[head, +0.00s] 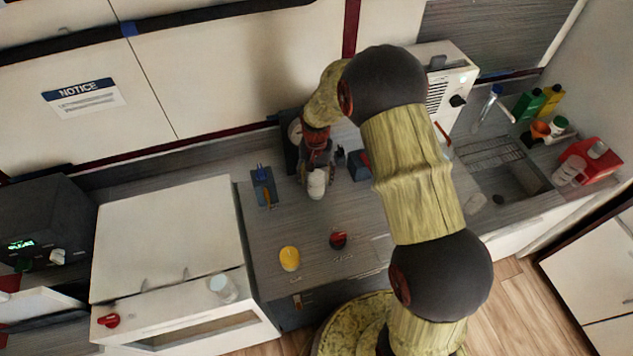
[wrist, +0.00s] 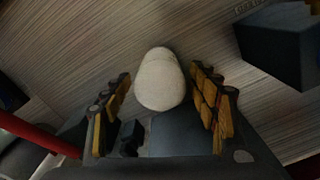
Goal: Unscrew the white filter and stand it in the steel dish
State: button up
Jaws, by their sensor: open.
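The white filter (head: 317,185) shows below my gripper (head: 317,168) in the head view, over the grey counter. In the wrist view the filter (wrist: 159,80) is a rounded pale cylinder seen end on, between the two open fingers of my gripper (wrist: 160,108). There is a gap on both sides, and neither finger touches it in this view. A dark grey block (wrist: 185,135) shows just below the filter; I cannot tell whether the filter is joined to it. I cannot make out the steel dish for certain in either view.
A yellow round item (head: 289,258) and a dark red one (head: 338,240) stand near the counter's front. A blue-grey holder (head: 263,187) is left of my gripper, a dark blue box (head: 359,165) right of it. A sink (head: 510,180) lies to the right. Counter between these is clear.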

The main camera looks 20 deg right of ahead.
jog(key=m, duration=0.4)
jog(key=shift+m, duration=0.3)
jog(key=m, duration=0.4)
jog(key=shift+m, duration=0.4)
jog(key=m, duration=0.4)
jog(key=shift+m, duration=0.4)
jog(key=m, duration=0.4)
jog(key=shift+c, duration=0.4)
jog(key=c, duration=1)
jog(key=n, duration=0.4)
jog(key=shift+r, duration=0.2)
